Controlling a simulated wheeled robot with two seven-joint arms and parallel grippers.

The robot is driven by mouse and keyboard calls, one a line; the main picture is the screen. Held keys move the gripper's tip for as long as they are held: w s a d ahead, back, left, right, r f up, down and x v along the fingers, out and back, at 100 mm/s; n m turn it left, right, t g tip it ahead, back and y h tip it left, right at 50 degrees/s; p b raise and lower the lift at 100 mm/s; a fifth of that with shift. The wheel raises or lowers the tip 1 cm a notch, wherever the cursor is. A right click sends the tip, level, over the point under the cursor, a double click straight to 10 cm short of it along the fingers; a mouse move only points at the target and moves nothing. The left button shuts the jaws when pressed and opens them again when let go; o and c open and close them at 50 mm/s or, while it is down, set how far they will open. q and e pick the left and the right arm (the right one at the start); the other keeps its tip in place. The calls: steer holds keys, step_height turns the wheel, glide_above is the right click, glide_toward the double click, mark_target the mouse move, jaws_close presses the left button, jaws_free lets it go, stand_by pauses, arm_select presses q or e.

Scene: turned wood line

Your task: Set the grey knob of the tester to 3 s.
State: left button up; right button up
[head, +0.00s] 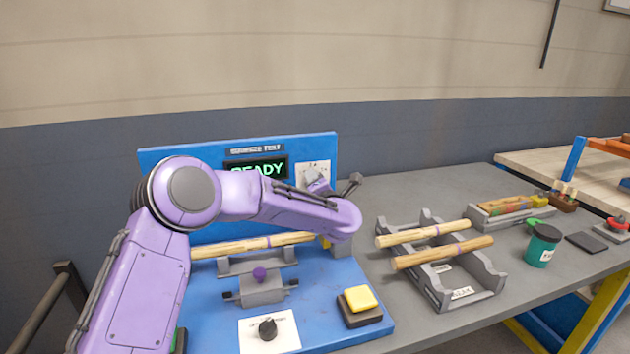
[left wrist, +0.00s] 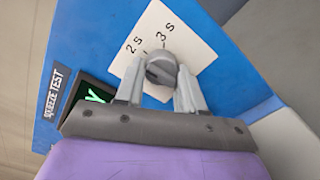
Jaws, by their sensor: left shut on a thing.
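The tester is a blue unit (head: 210,315) with a backboard marked SQUEEZE TEST and a green READY display (head: 256,169). The grey knob (left wrist: 160,66) sits on a white card (left wrist: 205,55) marked 2 s and 3 s. In the head view the knob (head: 313,174) is partly hidden by my left gripper (head: 319,185). In the left wrist view my left gripper (left wrist: 158,80) is shut on the knob, one finger on each side. I cannot tell for sure which mark the knob points at. My right gripper is in neither view.
A turned wood piece (head: 250,244) lies across the tester. Below it are a purple-topped grey clamp (head: 262,288), a black dial (head: 267,328) and a yellow button (head: 360,298). A grey rack (head: 440,290) with two wood pieces and a green jar (head: 542,246) stand to the right.

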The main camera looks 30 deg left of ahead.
arm_select(q)
steer(key=shift+d+m+p, duration=0.1)
steer(key=shift+m+p, duration=3.35)
steer(key=shift+m, duration=2.75)
steer(key=o, duration=0.9)
steer(key=shift+o, duration=0.6)
steer(key=shift+r, duration=0.1)
